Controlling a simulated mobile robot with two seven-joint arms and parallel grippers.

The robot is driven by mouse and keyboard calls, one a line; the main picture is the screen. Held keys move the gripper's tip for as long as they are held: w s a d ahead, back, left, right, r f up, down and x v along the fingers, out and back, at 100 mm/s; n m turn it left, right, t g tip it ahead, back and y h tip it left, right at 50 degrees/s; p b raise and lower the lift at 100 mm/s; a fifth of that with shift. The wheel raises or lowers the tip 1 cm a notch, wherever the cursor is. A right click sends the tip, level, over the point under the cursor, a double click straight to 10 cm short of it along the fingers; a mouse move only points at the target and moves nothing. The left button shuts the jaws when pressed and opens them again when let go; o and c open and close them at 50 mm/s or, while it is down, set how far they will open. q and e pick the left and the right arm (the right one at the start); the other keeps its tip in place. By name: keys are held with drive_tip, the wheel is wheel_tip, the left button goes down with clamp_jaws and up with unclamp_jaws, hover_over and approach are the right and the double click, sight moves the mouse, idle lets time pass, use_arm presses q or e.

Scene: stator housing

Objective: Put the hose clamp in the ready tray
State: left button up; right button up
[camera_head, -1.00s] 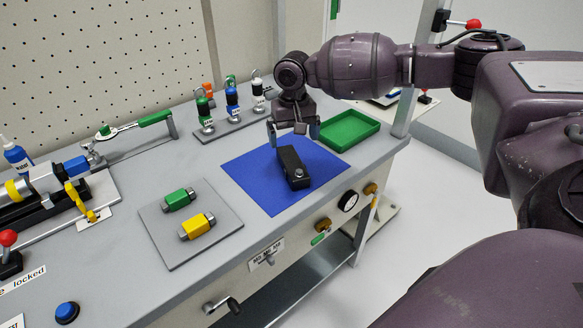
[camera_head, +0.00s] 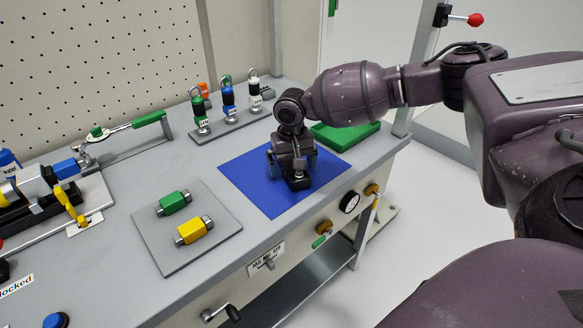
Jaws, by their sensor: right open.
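A black block with a silver round piece near one end, which seems to be the hose clamp (camera_head: 298,183), lies on the blue mat (camera_head: 258,188). Only its near end shows; my right gripper hides the rest. My right gripper (camera_head: 292,170) points down over the block, open, with a finger on either side of it. I cannot tell whether the fingers touch it. The green tray (camera_head: 345,137), which seems to be the ready tray, is just behind and right of the gripper and partly hidden by my arm. My left gripper is not in view.
A grey plate (camera_head: 187,247) with a green connector (camera_head: 174,203) and a yellow connector (camera_head: 194,230) lies left of the mat. Several padlocks (camera_head: 228,95) stand on a rack behind. A hose fixture (camera_head: 38,185) is at far left. The bench's right edge is close to the tray.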

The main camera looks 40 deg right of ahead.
drive_tip(key=shift+r, duration=0.1)
drive_tip(key=c, duration=1)
